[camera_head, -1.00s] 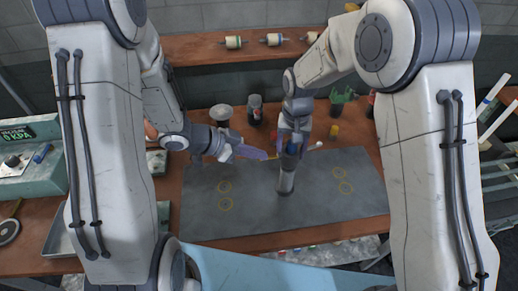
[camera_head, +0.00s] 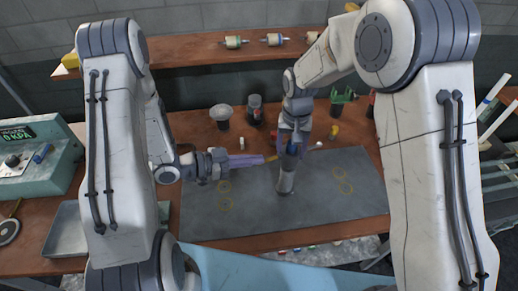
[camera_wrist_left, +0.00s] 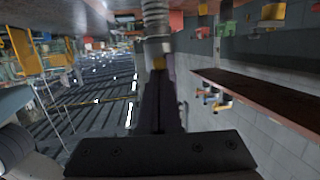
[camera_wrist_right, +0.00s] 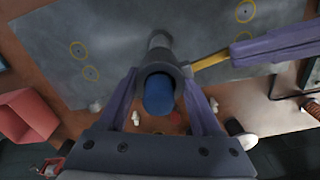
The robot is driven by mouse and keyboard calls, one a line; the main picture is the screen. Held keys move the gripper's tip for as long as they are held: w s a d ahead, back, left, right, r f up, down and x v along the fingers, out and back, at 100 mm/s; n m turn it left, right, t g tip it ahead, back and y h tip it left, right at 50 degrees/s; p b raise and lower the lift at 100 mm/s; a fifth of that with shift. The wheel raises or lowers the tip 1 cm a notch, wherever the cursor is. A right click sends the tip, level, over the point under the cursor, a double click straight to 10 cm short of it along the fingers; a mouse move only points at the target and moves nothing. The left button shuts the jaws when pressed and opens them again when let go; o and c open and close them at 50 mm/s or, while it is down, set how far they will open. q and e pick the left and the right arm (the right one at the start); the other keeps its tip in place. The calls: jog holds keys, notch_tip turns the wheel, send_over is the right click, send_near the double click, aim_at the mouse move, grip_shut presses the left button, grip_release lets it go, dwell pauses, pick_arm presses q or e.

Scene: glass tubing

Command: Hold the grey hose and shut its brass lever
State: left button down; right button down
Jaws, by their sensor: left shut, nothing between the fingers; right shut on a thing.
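The grey hose (camera_head: 286,182) stands upright on the dark mat (camera_head: 240,205). My right gripper (camera_head: 291,147) is shut around its upper part, from above. In the right wrist view the hose (camera_wrist_right: 158,42) lies between the purple fingers, with a blue end (camera_wrist_right: 159,95) facing the camera. The brass lever (camera_wrist_right: 211,60) sticks out sideways from the hose; it shows small in the head view (camera_head: 271,158). My left gripper (camera_head: 262,160) is shut and empty, its fingertips at the lever's outer end. Whether they touch it is unclear. In the left wrist view the lever (camera_wrist_left: 159,62) shows just past the dark fingers.
A dark cup with a pale top (camera_head: 221,115) and a dark can (camera_head: 254,110) stand behind the mat. A green holder (camera_head: 341,100) is at the back right. A teal gauge box (camera_head: 40,165) and a grey tray (camera_head: 68,232) lie left. The mat's right part is clear.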

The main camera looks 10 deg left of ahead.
pick_arm(q)
notch_tip(320, 180, down, 7)
jog(key=d+t+h, duration=0.1)
jog(key=h, duration=0.2)
jog(key=shift+w+d+r+t, duration=0.2)
jog(key=shift+w+d+t, duration=0.1)
jog(key=shift+w, duration=0.1)
dwell(0.4)
jog(key=f+v, duration=0.1)
jog(key=v, duration=1)
jog(key=shift+a+f, duration=0.2)
jog(key=shift+f, duration=0.15)
jog(key=shift+s, duration=0.1)
